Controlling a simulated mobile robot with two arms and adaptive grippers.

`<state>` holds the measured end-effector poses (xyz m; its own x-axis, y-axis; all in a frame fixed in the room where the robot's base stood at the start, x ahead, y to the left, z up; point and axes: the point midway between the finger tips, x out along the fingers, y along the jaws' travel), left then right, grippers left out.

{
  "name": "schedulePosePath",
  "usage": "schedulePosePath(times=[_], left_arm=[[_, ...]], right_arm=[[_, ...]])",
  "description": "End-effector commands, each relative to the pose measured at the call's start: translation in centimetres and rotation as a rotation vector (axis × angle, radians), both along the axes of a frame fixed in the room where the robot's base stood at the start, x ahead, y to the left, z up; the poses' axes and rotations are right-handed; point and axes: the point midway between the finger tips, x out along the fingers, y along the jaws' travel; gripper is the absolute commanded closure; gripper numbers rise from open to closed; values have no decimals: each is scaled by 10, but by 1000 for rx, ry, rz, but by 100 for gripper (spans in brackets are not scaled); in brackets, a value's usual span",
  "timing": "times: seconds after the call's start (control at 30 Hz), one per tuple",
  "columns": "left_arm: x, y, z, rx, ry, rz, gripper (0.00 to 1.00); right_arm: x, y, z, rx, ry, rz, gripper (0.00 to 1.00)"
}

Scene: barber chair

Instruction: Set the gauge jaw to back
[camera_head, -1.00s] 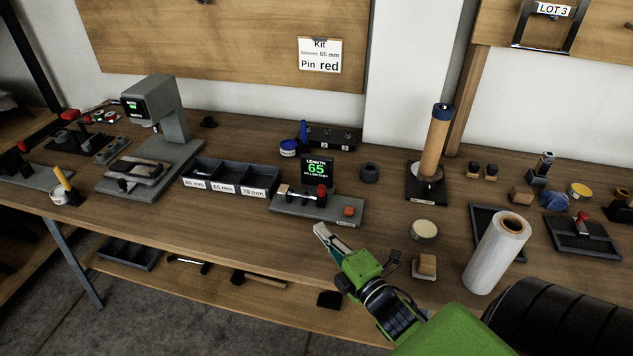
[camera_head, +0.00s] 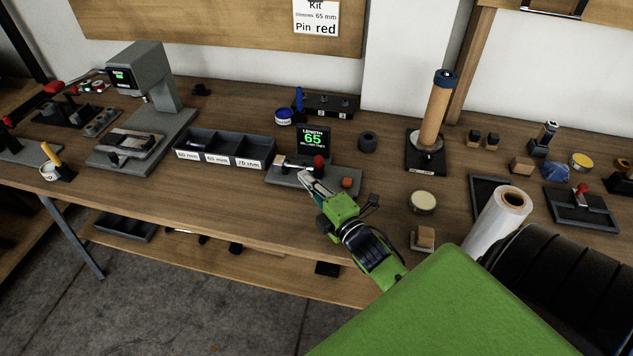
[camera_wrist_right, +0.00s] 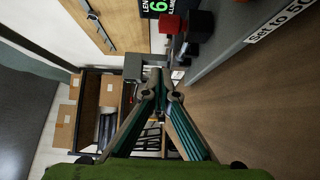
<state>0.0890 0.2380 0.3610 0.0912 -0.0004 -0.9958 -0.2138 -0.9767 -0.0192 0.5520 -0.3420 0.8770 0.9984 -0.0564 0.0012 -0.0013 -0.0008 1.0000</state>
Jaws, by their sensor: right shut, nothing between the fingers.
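The length gauge (camera_head: 287,179) is a grey plate on the bench with a small screen (camera_head: 312,139) that reads LENGTH 65. A red knob (camera_head: 319,161) and a small orange-red button (camera_head: 347,183) sit on it. The gauge also shows in the right wrist view at the upper right, with the red knob (camera_wrist_right: 169,24) near a dark block. My right gripper (camera_head: 304,175) is shut and empty, its tips at the gauge's front, left of the red knob. Whether the tips touch the jaw cannot be told. The right fingers (camera_wrist_right: 160,85) meet in the wrist view. My left gripper is not in view.
A three-part bin (camera_head: 222,161) labelled with lengths stands left of the gauge. A grey press (camera_head: 150,85) is farther left. A spindle with an orange-brown roll (camera_head: 436,115), a round tin (camera_head: 422,202) and a white roll (camera_head: 497,222) stand to the right.

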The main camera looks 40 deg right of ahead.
Motion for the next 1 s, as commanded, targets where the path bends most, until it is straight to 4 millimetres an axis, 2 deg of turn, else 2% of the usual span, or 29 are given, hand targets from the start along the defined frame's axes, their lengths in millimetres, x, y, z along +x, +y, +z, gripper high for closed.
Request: schedulePosePath(times=[0.03, 0.2, 0.3, 0.43, 0.9, 1.0], left_arm=[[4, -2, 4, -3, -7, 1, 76], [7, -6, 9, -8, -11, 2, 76], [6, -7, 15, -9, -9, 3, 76], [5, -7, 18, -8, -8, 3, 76], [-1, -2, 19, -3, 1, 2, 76], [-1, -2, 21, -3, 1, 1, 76]], right_arm=[[13, -1, 3, 0, -3, 0, 100], [46, -4, 2, -1, 0, 0, 100], [34, -22, 2, -5, 4, -1, 100], [28, -34, 1, -3, 3, 0, 100], [25, -40, 0, -1, 1, -1, 100], [19, -46, 0, -3, 2, -1, 100]])
